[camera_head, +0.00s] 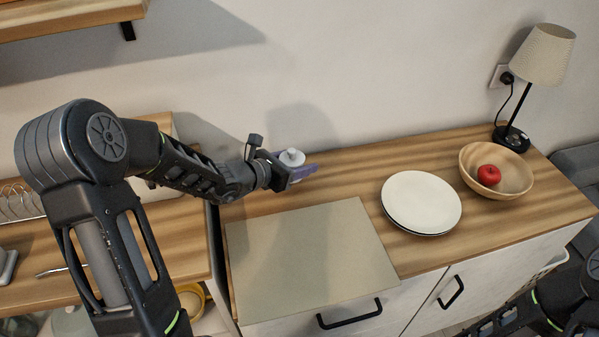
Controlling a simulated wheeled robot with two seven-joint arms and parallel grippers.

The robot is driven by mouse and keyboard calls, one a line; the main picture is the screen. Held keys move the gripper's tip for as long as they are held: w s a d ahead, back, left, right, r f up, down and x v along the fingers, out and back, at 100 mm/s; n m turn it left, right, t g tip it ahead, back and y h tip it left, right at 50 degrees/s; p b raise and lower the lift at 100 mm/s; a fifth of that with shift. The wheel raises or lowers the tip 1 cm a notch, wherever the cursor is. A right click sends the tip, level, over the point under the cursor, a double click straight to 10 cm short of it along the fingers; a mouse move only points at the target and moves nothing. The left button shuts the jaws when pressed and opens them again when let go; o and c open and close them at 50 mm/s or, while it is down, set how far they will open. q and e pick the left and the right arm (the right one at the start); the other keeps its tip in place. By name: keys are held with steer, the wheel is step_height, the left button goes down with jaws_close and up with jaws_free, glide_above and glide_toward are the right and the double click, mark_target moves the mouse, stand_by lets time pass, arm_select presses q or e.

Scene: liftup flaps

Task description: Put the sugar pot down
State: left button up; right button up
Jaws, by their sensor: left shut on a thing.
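The sugar pot (291,157) is small and white with a rounded top, near the back edge of the wooden counter by the wall. My left gripper (296,173) is shut on it. The pale purple finger parts show in front of the pot and hide its lower part. I cannot tell whether the pot's base touches the counter. My right arm shows at the bottom right corner, but its gripper is out of view.
A beige board (308,262) covers the counter's front left. To the right are stacked plates (421,201), a wooden bowl (514,178) holding a red apple (489,175), and a lamp (543,57). Bare counter (350,178) lies between the pot and the plates.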

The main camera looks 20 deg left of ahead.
arm_select(q)
steer(key=shift+f, duration=1.85)
steer(key=shift+f+b, duration=0.25)
steer(key=shift+b, duration=0.05)
steer(key=o, duration=1.6)
steer(key=shift+r, duration=0.1)
steer(key=shift+o, duration=0.2)
steer(key=shift+r+p, duration=0.2)
steer(key=shift+p, duration=0.1)
steer(key=v, duration=1.2)
steer(key=shift+f, duration=0.1)
